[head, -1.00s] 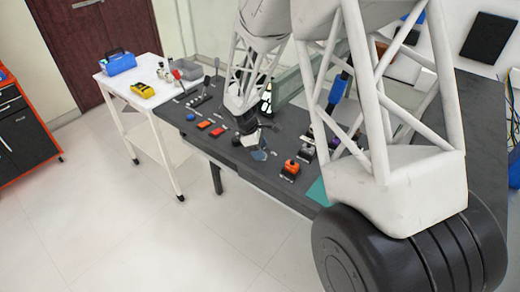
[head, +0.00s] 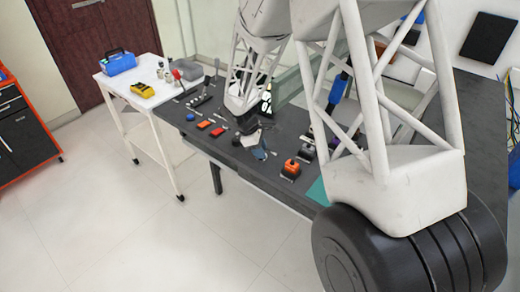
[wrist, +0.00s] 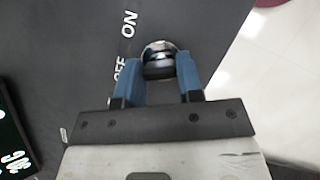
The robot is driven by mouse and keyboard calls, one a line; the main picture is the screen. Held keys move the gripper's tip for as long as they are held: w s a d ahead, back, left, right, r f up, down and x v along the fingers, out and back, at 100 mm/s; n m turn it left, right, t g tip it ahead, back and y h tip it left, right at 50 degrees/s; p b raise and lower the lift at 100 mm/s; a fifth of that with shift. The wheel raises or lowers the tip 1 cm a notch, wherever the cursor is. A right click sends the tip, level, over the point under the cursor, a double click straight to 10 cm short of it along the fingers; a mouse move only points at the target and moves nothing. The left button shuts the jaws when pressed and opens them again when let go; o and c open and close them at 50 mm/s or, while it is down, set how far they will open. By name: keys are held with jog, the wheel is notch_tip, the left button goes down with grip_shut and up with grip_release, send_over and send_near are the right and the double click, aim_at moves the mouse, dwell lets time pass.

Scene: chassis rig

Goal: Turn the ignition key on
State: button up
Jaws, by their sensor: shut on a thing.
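The ignition key switch shows in the wrist view as a round, shiny metal collar (wrist: 158,46) on the dark panel (wrist: 60,50). The dark key (wrist: 159,71) stands in it, between the two blue fingers of my gripper (wrist: 160,62). The fingers are shut on the key, one on each side. The white "ON" label (wrist: 129,24) is up and left of the collar, and the "OFF" label (wrist: 119,70) is to its left, partly hidden by a finger. In the head view my gripper (head: 259,152) is low at the panel's front edge; the key is hidden there.
Red and orange switches (head: 217,132) lie left of my gripper, and an orange-topped control (head: 291,169) lies right of it. A lit display (wrist: 12,150) is at the wrist view's lower left. A white side table (head: 130,80) stands farther left. The floor in front is clear.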

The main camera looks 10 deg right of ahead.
jog(key=m+g, duration=0.1)
jog(key=m, duration=0.2)
jog(key=m+g+y, duration=0.1)
jog(key=m, duration=0.2)
jog(key=shift+w, duration=0.1)
jog(key=m+y, duration=0.1)
jog(key=m, duration=0.1)
jog(key=m+g+y, duration=0.1)
jog(key=m, duration=0.2)
jog(key=shift+d, duration=0.15)
jog(key=shift+m, duration=0.4)
jog(key=o, duration=0.9)
jog(key=shift+o, duration=0.2)
jog(key=v, duration=0.7)
jog(key=shift+w+r, duration=0.2)
jog(key=shift+r, duration=0.2)
